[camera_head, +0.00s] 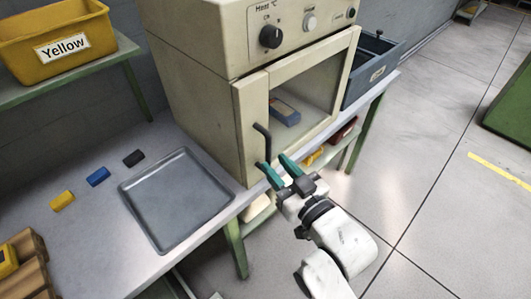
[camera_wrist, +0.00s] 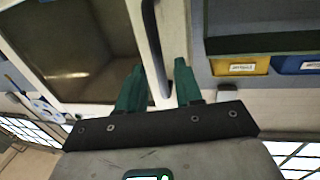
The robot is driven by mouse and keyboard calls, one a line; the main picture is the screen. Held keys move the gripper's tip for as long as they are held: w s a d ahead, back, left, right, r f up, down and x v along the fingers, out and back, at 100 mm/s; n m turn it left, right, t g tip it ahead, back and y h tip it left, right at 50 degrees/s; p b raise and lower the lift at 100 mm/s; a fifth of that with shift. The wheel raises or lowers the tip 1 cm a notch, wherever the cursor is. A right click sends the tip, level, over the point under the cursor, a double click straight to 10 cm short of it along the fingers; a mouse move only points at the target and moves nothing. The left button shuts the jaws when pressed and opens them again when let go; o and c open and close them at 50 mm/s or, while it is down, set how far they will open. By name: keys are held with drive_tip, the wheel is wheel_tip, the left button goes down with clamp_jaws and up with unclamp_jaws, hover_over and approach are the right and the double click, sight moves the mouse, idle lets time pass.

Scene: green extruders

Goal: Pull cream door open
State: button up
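The cream door (camera_head: 252,128) is on the front of a cream oven, with a window framed in cream. It looks shut or nearly so; I cannot tell if there is a small gap. Its dark bar handle (camera_head: 262,142) stands upright on the left side of the door. In the wrist view the handle (camera_wrist: 152,35) runs between my two green fingers. My gripper (camera_head: 273,163) is open at the handle's lower end, with one finger on each side. In the wrist view the fingers (camera_wrist: 160,68) are apart, and I cannot tell whether either touches the bar.
A grey tray (camera_head: 178,198) lies on the bench left of the oven, near small yellow, blue and black blocks (camera_head: 98,177). A blue-grey bin (camera_head: 372,72) stands right of the oven. A yellow bin (camera_head: 55,42) sits on a shelf.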

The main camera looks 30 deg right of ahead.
sight(270, 157)
drive_tip(key=shift+w+a, duration=0.2)
drive_tip(key=shift+w, duration=2)
clamp_jaws()
